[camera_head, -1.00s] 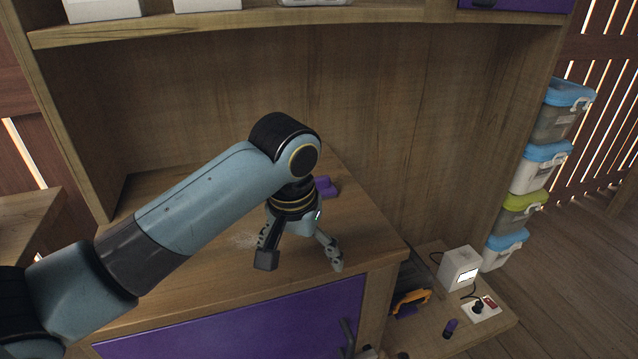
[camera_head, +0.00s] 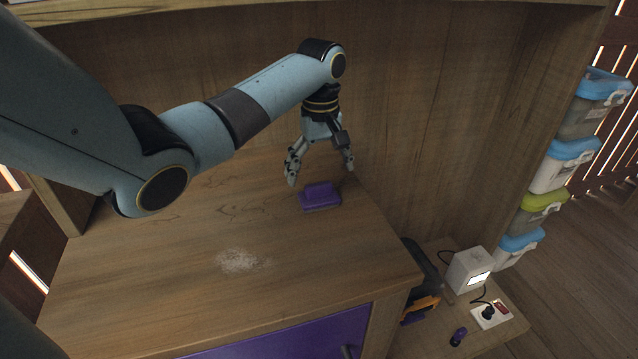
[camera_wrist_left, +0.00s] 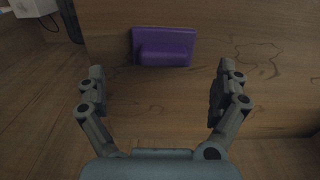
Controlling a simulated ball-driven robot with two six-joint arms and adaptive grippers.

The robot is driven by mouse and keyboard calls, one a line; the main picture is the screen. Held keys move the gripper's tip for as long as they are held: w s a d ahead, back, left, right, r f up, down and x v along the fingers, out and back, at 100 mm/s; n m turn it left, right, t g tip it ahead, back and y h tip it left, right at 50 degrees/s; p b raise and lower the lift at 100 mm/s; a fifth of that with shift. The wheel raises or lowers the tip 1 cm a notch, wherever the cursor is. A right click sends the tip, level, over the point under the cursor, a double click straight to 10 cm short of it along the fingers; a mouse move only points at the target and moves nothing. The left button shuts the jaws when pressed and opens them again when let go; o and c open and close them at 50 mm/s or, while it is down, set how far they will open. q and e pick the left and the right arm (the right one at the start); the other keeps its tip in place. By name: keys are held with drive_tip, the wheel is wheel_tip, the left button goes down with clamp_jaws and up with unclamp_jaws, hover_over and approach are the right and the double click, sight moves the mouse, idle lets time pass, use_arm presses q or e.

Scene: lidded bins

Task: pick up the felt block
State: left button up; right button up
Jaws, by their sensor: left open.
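A purple felt block (camera_head: 320,196) lies on the wooden cabinet top (camera_head: 190,290), toward its back right. It has a flat base with a narrower raised part on top. It also shows in the left wrist view (camera_wrist_left: 163,47), at the upper middle, beyond the fingertips. My left gripper (camera_head: 321,174) is open and empty, pointing down, just behind and above the block. In the left wrist view its two fingers (camera_wrist_left: 157,85) are spread wide, with bare wood between them. My right gripper is in neither view.
A pale powdery patch (camera_head: 242,261) lies on the cabinet top in front of the block. A wooden back panel (camera_head: 420,120) rises behind the gripper. A lower shelf at the right holds a white box (camera_head: 467,270). Stacked lidded bins (camera_head: 560,165) stand farther right.

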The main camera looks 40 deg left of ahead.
sight(318, 184)
use_arm(q)
drive_tip(key=f, duration=0.4)
drive_tip(key=shift+s+f+b, duration=0.3)
drive_tip(key=shift+f, duration=0.35)
drive_tip(key=c, duration=1.2)
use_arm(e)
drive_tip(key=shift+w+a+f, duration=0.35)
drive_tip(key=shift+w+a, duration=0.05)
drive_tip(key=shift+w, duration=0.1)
